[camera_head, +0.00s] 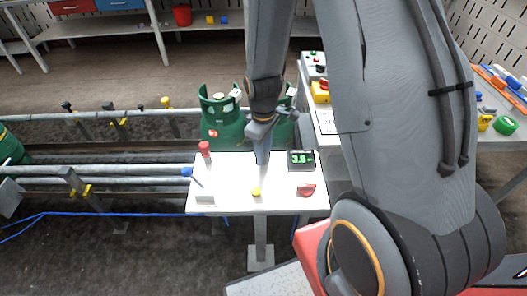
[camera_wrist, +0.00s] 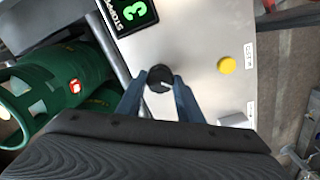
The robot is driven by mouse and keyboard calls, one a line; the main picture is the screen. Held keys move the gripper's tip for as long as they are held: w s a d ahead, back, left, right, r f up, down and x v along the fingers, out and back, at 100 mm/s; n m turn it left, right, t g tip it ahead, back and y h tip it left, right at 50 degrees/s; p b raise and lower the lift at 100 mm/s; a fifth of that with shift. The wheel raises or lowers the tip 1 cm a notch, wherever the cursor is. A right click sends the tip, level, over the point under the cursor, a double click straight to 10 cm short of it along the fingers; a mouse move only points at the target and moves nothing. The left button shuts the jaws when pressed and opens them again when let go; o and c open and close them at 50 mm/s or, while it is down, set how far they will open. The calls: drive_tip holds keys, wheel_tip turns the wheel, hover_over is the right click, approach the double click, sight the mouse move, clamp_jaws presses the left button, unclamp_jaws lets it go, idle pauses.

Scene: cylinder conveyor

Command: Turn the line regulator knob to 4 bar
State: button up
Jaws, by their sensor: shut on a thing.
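The black regulator knob (camera_wrist: 159,79) with a pale pointer mark sits on the white panel in the wrist view. My gripper (camera_wrist: 160,80) is shut on the knob, one blue-grey finger on each side. In the head view my gripper (camera_head: 262,155) reaches down to the panel (camera_head: 230,168) and hides the knob. The display (camera_head: 300,160) on the panel reads about 3.9 in green. In the wrist view the display (camera_wrist: 130,14) is cut off, showing a 3 and part of the word STOPPED.
A yellow button (camera_head: 256,192), a red-topped post (camera_head: 204,149), a blue-tipped lever (camera_head: 188,172) and a red part (camera_head: 306,190) stand on the panel around my gripper. Green gas cylinders (camera_head: 219,122) stand behind it. Conveyor rails (camera_head: 120,170) run to the left.

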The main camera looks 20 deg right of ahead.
idle(0.3)
drive_tip(key=o, duration=1.1)
drive_tip(key=shift+c, duration=0.2)
drive_tip(key=shift+r, duration=0.1)
drive_tip(key=shift+r+b, duration=0.75)
drive_tip(key=shift+r, duration=3.1)
drive_tip(key=s+r+m+t, duration=0.1)
drive_tip(key=s+r+m, duration=0.7)
drive_tip(key=s, duration=0.1)
drive_tip(key=shift+s+m, duration=0.3)
